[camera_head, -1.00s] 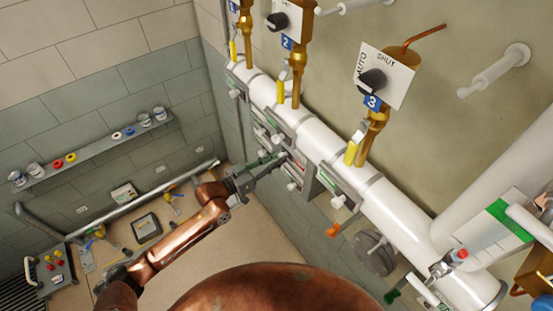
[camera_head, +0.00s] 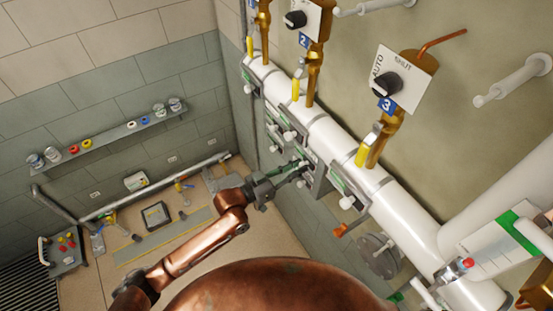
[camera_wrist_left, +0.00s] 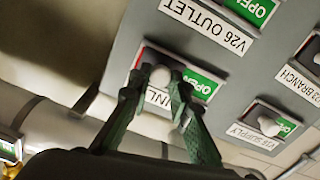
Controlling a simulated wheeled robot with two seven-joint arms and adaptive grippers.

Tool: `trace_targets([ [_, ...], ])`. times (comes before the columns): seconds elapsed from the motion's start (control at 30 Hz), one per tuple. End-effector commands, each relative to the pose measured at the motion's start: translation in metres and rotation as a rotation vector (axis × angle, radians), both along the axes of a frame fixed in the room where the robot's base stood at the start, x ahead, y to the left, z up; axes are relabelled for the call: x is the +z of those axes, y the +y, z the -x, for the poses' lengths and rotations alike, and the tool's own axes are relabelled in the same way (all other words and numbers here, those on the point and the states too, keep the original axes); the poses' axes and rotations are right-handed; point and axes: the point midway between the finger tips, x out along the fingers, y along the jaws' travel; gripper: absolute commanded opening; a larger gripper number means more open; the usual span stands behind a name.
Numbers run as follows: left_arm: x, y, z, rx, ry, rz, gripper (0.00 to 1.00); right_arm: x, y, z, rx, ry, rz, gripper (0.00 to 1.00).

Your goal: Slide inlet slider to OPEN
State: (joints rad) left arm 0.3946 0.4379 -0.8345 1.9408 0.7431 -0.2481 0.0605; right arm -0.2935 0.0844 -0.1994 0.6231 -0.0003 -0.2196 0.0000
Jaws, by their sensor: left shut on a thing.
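The inlet slider's white knob (camera_wrist_left: 160,76) shows in the left wrist view between my left gripper's fingertips (camera_wrist_left: 164,88), which are shut on it. The fingers partly hide the label (camera_wrist_left: 153,97), of which "INL" can be read. The slider's green OPEN field (camera_wrist_left: 203,87) lies to the right of the knob in that upside-down view, partly behind a finger. A dark and reddish part of the slot shows to the left of the knob. In the head view my left gripper (camera_head: 297,170) reaches the panels under the white pipe. My right gripper is not in view.
Other sliders sit close by: V26 OUTLET (camera_wrist_left: 208,25) and the supply slider (camera_wrist_left: 268,127). The white pipe (camera_head: 325,135) runs above the panels.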

Motion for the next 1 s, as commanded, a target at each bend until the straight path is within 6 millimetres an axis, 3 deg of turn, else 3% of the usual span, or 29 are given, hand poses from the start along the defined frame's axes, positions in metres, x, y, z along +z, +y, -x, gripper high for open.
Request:
trace_targets([
  [0.17,-0.001,-0.011,0.006,-0.016,0.000,-0.003,0.00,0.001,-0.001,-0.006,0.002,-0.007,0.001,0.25],
  [0.37,-0.001,-0.011,0.007,-0.017,0.001,-0.002,0.00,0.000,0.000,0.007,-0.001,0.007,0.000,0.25],
  [0.4,-0.001,-0.011,0.007,-0.017,0.001,-0.002,0.20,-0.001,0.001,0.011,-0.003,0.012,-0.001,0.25],
  [0.6,-0.001,-0.010,0.006,-0.014,0.001,-0.002,0.34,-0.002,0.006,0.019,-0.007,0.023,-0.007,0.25],
  [1.0,-0.001,-0.002,0.008,-0.011,0.000,-0.004,0.36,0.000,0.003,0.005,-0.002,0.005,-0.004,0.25],
])
